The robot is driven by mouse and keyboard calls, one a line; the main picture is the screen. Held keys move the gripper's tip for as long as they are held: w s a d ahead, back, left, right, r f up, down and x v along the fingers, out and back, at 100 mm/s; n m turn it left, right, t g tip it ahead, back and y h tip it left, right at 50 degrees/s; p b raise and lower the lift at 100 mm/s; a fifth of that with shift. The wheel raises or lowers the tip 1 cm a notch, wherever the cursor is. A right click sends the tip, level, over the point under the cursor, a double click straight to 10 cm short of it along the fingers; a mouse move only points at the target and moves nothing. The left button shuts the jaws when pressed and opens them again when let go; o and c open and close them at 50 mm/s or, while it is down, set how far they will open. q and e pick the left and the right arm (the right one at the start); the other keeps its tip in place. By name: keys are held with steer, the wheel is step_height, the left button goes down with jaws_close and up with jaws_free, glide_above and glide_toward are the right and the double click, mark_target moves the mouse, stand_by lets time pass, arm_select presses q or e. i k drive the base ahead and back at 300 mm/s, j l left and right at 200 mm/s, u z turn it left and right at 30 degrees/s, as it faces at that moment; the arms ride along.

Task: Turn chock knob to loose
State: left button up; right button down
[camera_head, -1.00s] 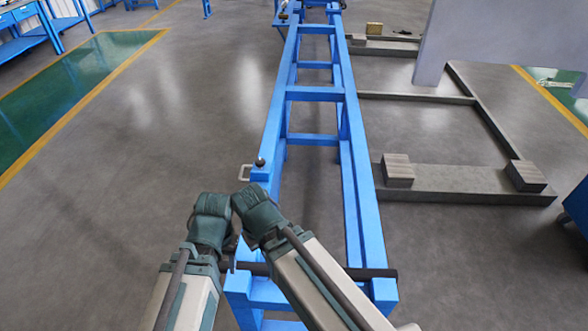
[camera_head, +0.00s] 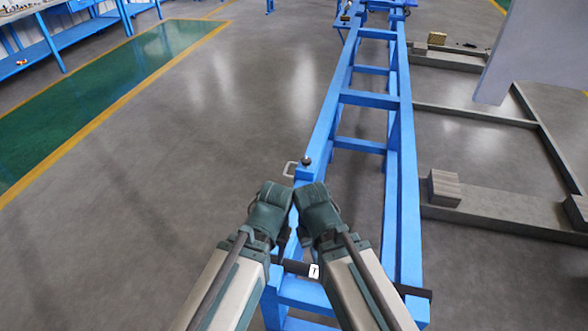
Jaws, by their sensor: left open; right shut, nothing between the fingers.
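A small dark round knob (camera_head: 306,160) sits on top of the left rail of a long blue frame (camera_head: 327,130), near its front end. I cannot tell its setting. A pale metal loop handle (camera_head: 290,168) sticks out to the left beside it. My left gripper (camera_head: 275,192) is open, just in front of and to the left of the knob. My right gripper (camera_head: 312,192) is shut and empty, close beside the left one, in front of the knob. Both show mostly from behind, and their fingertips are largely hidden. Neither visibly touches the knob.
A dark bar (camera_head: 297,266) with a white "T" tag (camera_head: 314,271) crosses the frame's front end, partly behind my arms. Grey floor beams with a block (camera_head: 444,188) lie to the right. Open floor (camera_head: 150,220) lies to the left.

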mark_target(306, 160)
steer(key=k, duration=0.65)
steer(key=z, duration=1.15)
steer(key=j+z, duration=0.15)
steer(key=z, duration=0.15)
steer(key=j+z, duration=0.3)
steer(key=j, duration=2.2)
